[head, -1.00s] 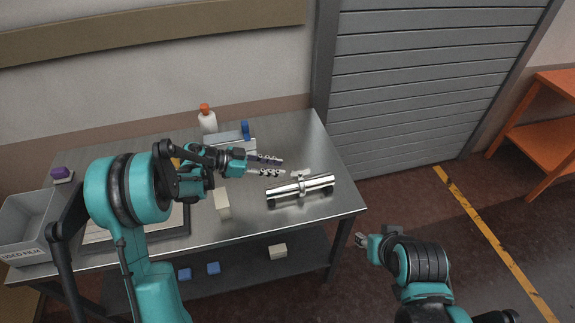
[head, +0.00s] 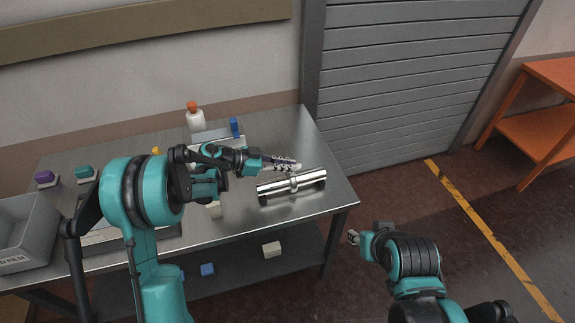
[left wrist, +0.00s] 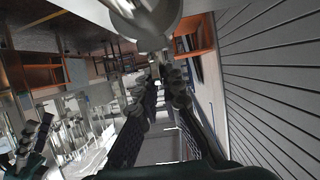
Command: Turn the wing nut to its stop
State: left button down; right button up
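The shiny metal pipe clamp (head: 291,187) lies near the right end of the steel table, with a raised band round its middle. In the left wrist view its bright metal (left wrist: 145,20) fills the top centre. The wing nut is largely hidden behind the fingers of my left gripper (head: 295,166), which are at the clamp's middle, on its far side. In the left wrist view the dark padded fingers (left wrist: 164,75) converge to a narrow gap below the metal; I cannot tell whether they touch the nut. My right gripper (head: 353,238) hangs off the table's right side, its fingers too small to judge.
A white bottle with an orange cap (head: 195,117) and a blue object (head: 234,127) stand at the back. A grey bin (head: 28,235) is at the left. Purple (head: 46,178) and teal (head: 86,173) pieces lie behind it.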

pick_arm(q)
jog(key=shift+g, duration=0.3)
jog(key=m+g, duration=0.3)
jog(key=shift+w+m+g, duration=0.25)
jog(key=shift+m+g, duration=0.05)
jog(key=shift+g, duration=0.1)
jog(key=shift+w+m+g+y, duration=0.15)
jog(key=shift+m+g+y, duration=0.15)
jog(key=shift+m+g, duration=1.6)
jog(key=shift+g, duration=0.3)
jog(key=c, duration=1.7)
grip_release()
